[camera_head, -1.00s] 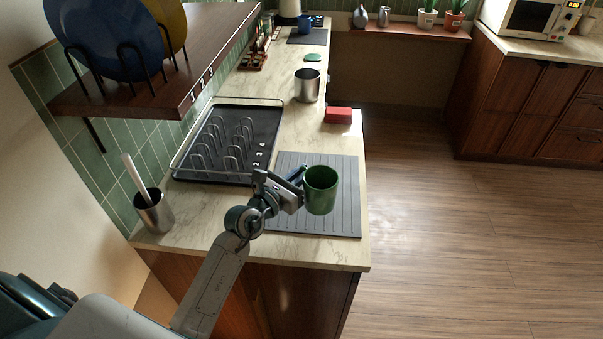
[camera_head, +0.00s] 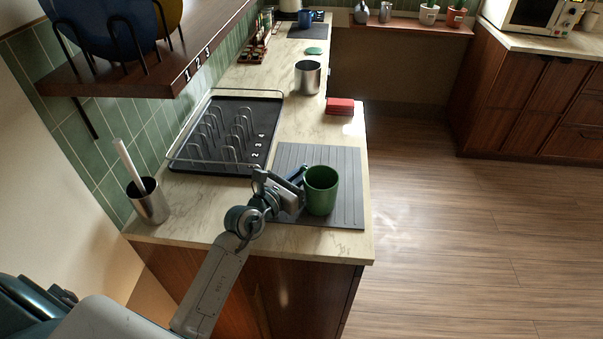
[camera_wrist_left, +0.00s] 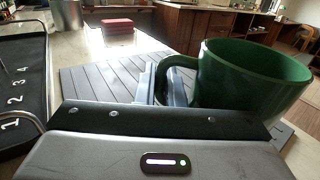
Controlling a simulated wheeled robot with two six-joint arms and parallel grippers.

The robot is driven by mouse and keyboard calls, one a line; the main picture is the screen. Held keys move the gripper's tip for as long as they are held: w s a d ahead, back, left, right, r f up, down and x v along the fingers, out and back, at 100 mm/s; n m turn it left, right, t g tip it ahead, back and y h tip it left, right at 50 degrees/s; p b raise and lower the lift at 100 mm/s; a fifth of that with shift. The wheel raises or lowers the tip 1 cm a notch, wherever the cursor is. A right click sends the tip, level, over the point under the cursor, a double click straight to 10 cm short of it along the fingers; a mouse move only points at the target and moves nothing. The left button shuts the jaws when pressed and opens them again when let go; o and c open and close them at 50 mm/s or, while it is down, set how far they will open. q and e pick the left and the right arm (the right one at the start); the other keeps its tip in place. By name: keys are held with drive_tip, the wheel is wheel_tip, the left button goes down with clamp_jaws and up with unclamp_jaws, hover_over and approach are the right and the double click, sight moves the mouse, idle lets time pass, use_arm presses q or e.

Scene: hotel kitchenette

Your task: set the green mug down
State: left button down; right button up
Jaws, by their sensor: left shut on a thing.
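The green mug (camera_head: 321,191) is upright at or just above the grey ribbed mat (camera_head: 347,170) on the counter; I cannot tell whether its base touches. My left gripper (camera_head: 299,178) is shut on the mug's handle, at the mug's left side. In the left wrist view the mug (camera_wrist_left: 250,80) fills the right side, and the fingers of the left gripper (camera_wrist_left: 176,84) close around its handle. The mug's base is hidden there. My right gripper is not in view.
A black rack tray (camera_head: 262,155) with wire holders lies left of the mat. A metal cup with a white utensil (camera_head: 150,200) stands at the near left. A steel canister (camera_head: 307,78) and red cloths (camera_head: 340,106) are farther back. A shelf (camera_head: 150,75) overhangs the left.

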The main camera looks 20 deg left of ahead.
use_arm(q)
drive_tip(key=shift+f, duration=0.2)
drive_tip(key=c, duration=1.5)
unclamp_jaws()
drive_tip(key=shift+o, duration=0.2)
drive_tip(key=shift+s, duration=0.1)
